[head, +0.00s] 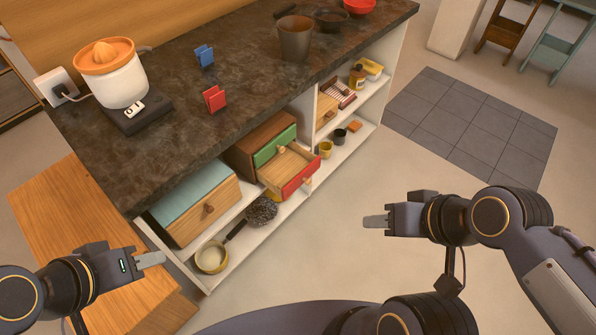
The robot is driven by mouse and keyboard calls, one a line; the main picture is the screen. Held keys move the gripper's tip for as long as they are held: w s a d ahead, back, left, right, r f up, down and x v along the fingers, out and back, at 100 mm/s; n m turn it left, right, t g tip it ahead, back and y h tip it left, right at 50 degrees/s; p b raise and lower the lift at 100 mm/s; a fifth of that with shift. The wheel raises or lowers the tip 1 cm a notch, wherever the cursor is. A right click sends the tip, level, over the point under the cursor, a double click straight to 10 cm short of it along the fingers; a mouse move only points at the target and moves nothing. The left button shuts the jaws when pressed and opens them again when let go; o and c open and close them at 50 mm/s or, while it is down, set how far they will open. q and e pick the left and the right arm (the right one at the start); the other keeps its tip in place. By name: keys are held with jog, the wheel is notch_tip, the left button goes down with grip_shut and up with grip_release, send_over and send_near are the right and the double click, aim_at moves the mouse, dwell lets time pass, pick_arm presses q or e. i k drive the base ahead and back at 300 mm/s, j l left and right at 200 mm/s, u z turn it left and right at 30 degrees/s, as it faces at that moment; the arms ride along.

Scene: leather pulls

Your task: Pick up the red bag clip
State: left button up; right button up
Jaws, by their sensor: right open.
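The red bag clip (214,99) stands on the dark stone countertop (190,130), near its front edge. A similar blue clip (204,56) stands behind it, further back on the counter. My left gripper (151,259) is at the lower left, over the wooden bench and well apart from the red clip. Its fingers overlap from this angle, so its opening does not show. My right gripper (376,221) is open and empty over the floor, to the right of the shelves and far from the clip.
A citrus juicer (117,80) stands left of the clips and a brown metal cup (295,40) to the right. Below, a drawer with a red front (299,177) is pulled out. A wooden bench (65,215) stands at left. The counter around the red clip is clear.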

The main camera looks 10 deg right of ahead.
aim_at(211, 92)
jog(key=i+l, duration=0.15)
jog(key=l, duration=0.15)
jog(key=i+l, duration=0.2)
jog(key=l+u, duration=0.1)
jog(key=u, duration=1.6)
